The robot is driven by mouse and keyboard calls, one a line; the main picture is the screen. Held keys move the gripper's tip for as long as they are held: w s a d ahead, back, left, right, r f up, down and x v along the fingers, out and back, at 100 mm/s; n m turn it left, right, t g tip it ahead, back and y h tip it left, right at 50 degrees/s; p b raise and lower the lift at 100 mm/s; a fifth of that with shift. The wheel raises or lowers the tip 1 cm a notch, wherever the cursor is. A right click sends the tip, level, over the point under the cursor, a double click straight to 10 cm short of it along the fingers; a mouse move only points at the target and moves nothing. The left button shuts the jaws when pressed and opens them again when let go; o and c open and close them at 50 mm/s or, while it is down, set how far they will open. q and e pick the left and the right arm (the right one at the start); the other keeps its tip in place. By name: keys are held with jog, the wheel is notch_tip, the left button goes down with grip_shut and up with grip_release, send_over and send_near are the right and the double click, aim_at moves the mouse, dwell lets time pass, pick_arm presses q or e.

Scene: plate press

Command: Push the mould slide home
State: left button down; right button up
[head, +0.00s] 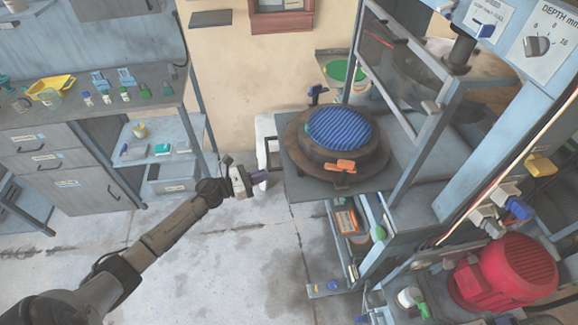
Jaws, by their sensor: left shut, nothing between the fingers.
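The mould slide (310,190) is a grey plate sticking out from the front of the press frame. On it sits a round dark mould (325,160) with a blue ribbed disc (340,133) on top. My right gripper is not in view.
The press frame's grey posts (425,150) and mesh guard stand right of the mould. A red motor (505,270) sits low at the right. A bench with drawers (60,180) and a small shelf (160,135) are at the left. The floor (250,265) below my gripper is clear.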

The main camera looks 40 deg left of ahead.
aim_at(296, 164)
pick_arm(q)
jog(key=x, duration=1)
